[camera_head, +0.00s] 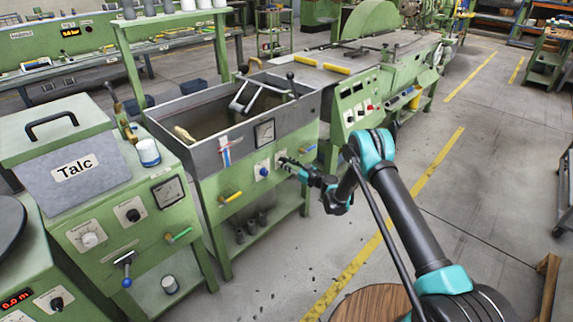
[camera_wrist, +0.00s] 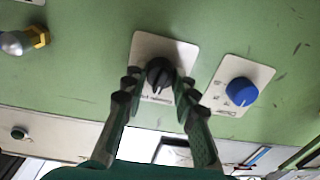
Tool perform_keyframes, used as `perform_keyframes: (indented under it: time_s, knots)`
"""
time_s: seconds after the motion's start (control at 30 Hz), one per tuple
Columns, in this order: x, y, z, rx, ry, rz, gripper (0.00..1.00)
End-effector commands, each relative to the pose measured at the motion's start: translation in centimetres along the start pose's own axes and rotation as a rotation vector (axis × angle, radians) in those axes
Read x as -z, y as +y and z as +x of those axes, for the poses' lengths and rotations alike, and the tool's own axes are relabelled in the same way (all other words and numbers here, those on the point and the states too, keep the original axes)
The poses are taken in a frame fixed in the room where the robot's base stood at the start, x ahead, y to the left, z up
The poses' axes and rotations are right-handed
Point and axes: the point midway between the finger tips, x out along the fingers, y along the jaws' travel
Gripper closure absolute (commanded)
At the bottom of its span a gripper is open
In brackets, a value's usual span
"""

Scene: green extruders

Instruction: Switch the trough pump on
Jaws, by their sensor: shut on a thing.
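A black rotary knob (camera_wrist: 159,74) sits on a pale plate on the green front panel in the wrist view. The plate's small lettering is too blurred to read surely. My gripper (camera_head: 284,163) is at the front of the green trough unit (camera_head: 237,168) in the head view. Its fingers stand on both sides of the black knob and are shut on it. In the head view the gripper hides the knob. A blue knob (camera_wrist: 241,91) on its own plate is right beside it in the wrist view; it also shows in the head view (camera_head: 263,171), left of my gripper.
A brass fitting (camera_wrist: 39,37) sticks out of the panel in the wrist view. The trough front has a yellow-handled valve (camera_head: 231,197) and a gauge (camera_head: 264,132). The Talc machine (camera_head: 100,190) stands at left. Open floor (camera_head: 450,185) lies to the right.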

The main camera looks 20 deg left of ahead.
Motion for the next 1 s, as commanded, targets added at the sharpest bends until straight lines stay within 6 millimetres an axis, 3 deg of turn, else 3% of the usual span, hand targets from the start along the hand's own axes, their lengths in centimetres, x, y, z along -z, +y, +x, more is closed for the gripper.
perform_keyframes:
  time_s: [0.6,1.0]
  knots:
    - [-0.16,0.03,-0.10,-0.006,0.028,0.560,1.00]
    - [-0.23,0.00,-0.12,-0.008,0.040,0.825,1.00]
